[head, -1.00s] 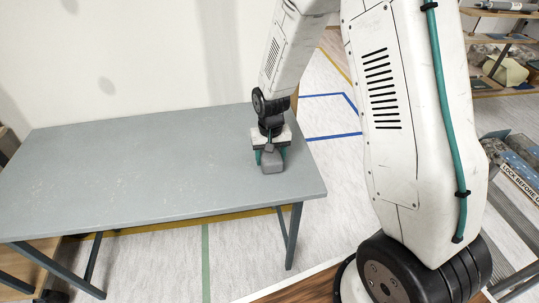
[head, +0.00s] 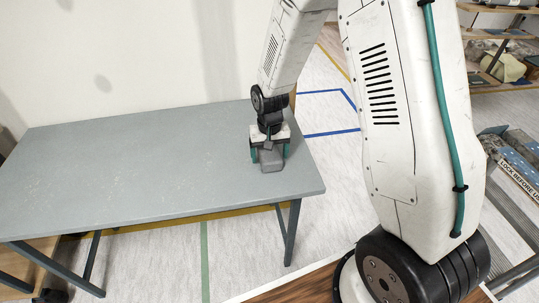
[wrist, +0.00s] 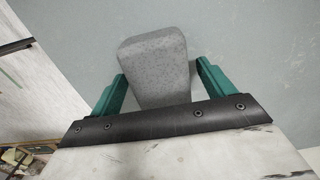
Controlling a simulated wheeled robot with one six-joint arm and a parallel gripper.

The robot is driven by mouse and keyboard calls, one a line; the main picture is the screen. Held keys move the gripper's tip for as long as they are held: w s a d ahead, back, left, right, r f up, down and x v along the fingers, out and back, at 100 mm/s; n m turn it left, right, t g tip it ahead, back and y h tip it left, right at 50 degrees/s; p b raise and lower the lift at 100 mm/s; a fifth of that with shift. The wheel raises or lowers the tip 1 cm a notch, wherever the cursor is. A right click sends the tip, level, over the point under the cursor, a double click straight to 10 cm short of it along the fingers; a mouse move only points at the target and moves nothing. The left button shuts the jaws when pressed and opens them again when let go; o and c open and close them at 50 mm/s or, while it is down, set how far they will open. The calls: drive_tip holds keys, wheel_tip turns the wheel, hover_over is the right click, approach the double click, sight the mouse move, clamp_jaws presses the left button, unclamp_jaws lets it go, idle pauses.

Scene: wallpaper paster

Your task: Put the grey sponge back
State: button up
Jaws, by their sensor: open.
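The grey sponge (head: 271,161) rests on the right end of the grey table (head: 130,170). It is a speckled grey block with rounded corners, and in the wrist view the sponge (wrist: 157,62) lies between my two green fingers. My gripper (head: 268,153) is open, low over the tabletop. The sponge's near end is hidden behind the gripper's black edge.
The rest of the tabletop is bare. A pale wall (head: 110,60) stands behind it. Shelves (head: 500,45) with several items stand at the far right. Blue tape lines (head: 330,132) mark the floor right of the table.

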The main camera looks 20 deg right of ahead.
wheel_tip(320, 180, up, 7)
drive_tip(key=shift+d+r, duration=0.15)
drive_tip(key=s+r, duration=0.5)
drive_tip(key=r, duration=0.5)
drive_tip(key=s+d+r, duration=0.1)
drive_tip(key=s+r, duration=0.3)
drive_tip(key=s, duration=0.3)
drive_tip(key=s+r+n, duration=0.1)
drive_tip(key=s+r, duration=0.3)
drive_tip(key=s, duration=0.4)
drive_tip(key=s+d+r+n+t, duration=0.1)
drive_tip(key=s+r, duration=0.3)
drive_tip(key=s, duration=0.4)
drive_tip(key=shift+s+d+r, duration=0.15)
drive_tip(key=shift+d+r, duration=0.1)
drive_tip(key=shift+d, duration=0.05)
